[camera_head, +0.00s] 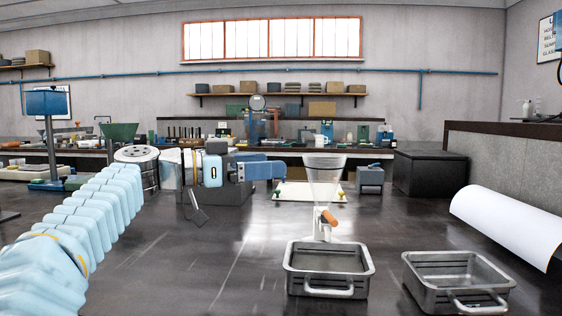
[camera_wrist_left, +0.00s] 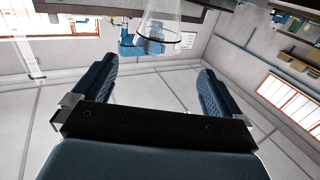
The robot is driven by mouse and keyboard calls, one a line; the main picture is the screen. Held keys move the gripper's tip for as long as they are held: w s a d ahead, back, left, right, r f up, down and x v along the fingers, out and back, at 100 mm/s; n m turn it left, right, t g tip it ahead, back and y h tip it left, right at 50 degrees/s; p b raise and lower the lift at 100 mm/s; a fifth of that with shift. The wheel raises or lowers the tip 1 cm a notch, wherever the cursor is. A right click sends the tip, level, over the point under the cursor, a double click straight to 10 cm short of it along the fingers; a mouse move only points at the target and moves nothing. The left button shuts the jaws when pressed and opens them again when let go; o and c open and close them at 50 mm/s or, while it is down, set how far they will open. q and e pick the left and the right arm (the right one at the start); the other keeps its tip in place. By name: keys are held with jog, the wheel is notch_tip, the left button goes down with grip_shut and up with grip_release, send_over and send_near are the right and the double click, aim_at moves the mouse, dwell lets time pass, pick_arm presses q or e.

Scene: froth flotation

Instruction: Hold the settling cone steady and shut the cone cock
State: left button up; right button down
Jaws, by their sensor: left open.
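The clear settling cone (camera_head: 323,172) stands wide end up right of the middle in the head view. Its white cock (camera_head: 319,222) with an orange handle (camera_head: 329,217) is at its lower end. The handle slants down to the right. My left gripper (camera_head: 284,168) is open and empty, left of the cone and apart from it. In the left wrist view, my left gripper (camera_wrist_left: 155,82) has its fingers wide apart. The cone (camera_wrist_left: 160,32) shows beyond them, with nothing between the fingers. The cock is not clear there. My right gripper is not in view.
A metal tray (camera_head: 290,270) is below the cone. A second tray (camera_head: 410,282) stands to its right. The dark bench top (camera_head: 215,270) is bare at front left. A dark box (camera_head: 430,173) stands further back.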

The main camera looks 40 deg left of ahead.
aim_at(306, 161)
pick_arm(q)
jog(key=p+x, duration=0.3)
jog(key=x, duration=0.9)
jog(key=shift+w+d, duration=0.35)
jog(key=shift+w, duration=0.15)
jog(key=shift+c, duration=0.2)
